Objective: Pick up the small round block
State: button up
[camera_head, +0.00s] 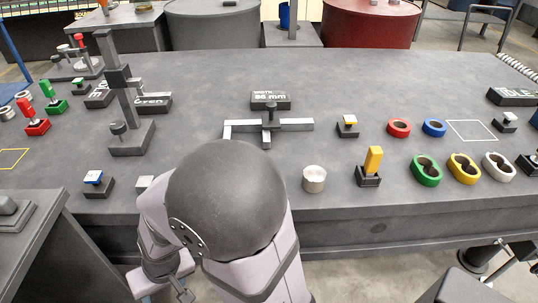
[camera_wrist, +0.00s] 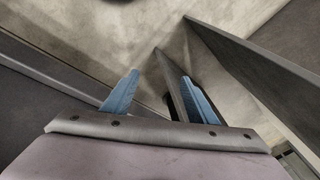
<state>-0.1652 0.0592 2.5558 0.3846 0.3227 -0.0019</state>
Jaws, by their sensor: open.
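In the head view my wrist hangs at the lower left, in front of the table edge and well left of the block; the fingers are hardly visible there.
Right of the block stands a yellow-handled switch (camera_head: 373,164), then a green ring (camera_head: 426,170). A dark upright stand (camera_head: 131,138) is at left. A grey side table (camera_head: 40,250) is near the wrist.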

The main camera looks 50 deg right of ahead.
jog(key=w+d+r+m+t+h+p, duration=0.1)
jog(key=w+r+m+t+h+p, duration=0.15)
jog(key=r+p, duration=1.05)
jog(key=w+d+r+m+t+h+p, duration=0.1)
jog(key=w+d+r+m+h+p, duration=0.2)
jog(key=r+p, duration=0.95)
jog(key=s+d+m+h+p, duration=0.1)
jog(key=s+d+m+h, duration=0.1)
jog(key=d, duration=0.3)
jog(key=s+d+m+g+h+p, duration=0.1)
jog(key=s+d+m+h+p, duration=0.1)
jog(key=d, duration=0.3)
jog(key=s+d+m+h+p, duration=0.1)
jog(key=s+d+m+h, duration=0.1)
jog(key=d, duration=0.3)
jog(key=shift+s+d+g+h+p, duration=0.15)
jog(key=shift+d+g+h+p, duration=0.2)
jog(key=shift+h, duration=0.3)
jog(key=d, duration=0.1)
jog(key=s+d+h, duration=0.1)
jog(key=s+d, duration=0.1)
jog(key=shift+r+m+h, duration=0.3)
jog(key=shift+m, duration=0.05)
jog(key=s+f, duration=0.1)
jog(key=s+d+f, duration=0.1)
jog(key=s+d, duration=0.1)
jog(key=shift+s+f, duration=0.7)
jog(key=shift+f, duration=0.1)
jog(key=shift+p+x, duration=0.3)
jog(key=shift+x, duration=0.75)
